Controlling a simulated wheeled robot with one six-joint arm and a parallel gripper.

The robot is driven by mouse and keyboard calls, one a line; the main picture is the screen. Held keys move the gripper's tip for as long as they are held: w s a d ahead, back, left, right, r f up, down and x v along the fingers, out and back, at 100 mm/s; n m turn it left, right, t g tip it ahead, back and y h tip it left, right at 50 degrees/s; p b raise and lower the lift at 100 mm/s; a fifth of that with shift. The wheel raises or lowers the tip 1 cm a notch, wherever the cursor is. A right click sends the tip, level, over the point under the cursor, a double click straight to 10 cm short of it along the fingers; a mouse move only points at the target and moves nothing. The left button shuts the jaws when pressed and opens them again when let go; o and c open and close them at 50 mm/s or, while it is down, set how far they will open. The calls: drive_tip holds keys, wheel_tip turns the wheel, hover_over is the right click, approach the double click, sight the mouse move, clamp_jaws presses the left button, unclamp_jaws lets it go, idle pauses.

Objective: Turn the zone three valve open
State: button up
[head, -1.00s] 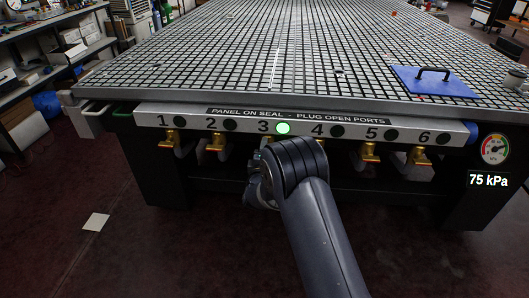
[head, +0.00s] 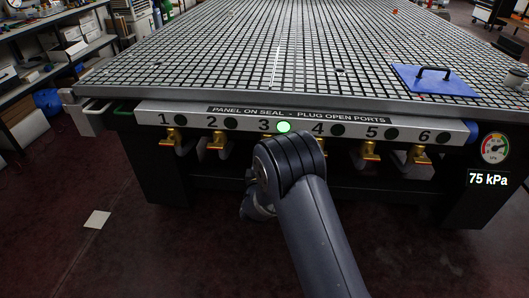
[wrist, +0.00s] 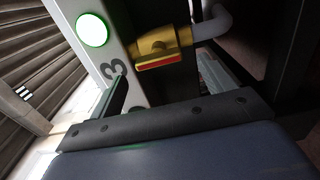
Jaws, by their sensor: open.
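The zone three valve (wrist: 175,42) shows in the wrist view, a brass body with a red-edged handle (wrist: 158,63). The handle looks roughly in line with the body, which runs into a grey hose. The lamp (wrist: 92,29) by the number 3 is lit green, also in the head view (head: 284,127). My gripper (wrist: 172,86) is open, its dark fingers spread in the wrist view. The handle is just ahead of the gap between them; contact cannot be told.
The numbered panel (head: 190,109) runs along the front edge of the grid table (head: 230,60). Brass valve two (head: 217,141) and valve four (head: 318,136) flank the arm. The other lamps are dark. A gauge (head: 495,149) reads 75 kPa. A blue handled plate (head: 435,82) lies on the table.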

drive_tip(key=s, duration=0.5)
drive_tip(key=shift+s+a, duration=0.15)
drive_tip(key=shift+s, duration=0.25)
drive_tip(key=shift+w, duration=0.15)
drive_tip(key=w, duration=1)
drive_tip(key=shift+w+d+b, duration=0.25)
drive_tip(key=shift+w+b, duration=0.1)
drive_tip(key=shift+b, duration=0.05)
drive_tip(key=shift+s, duration=0.1)
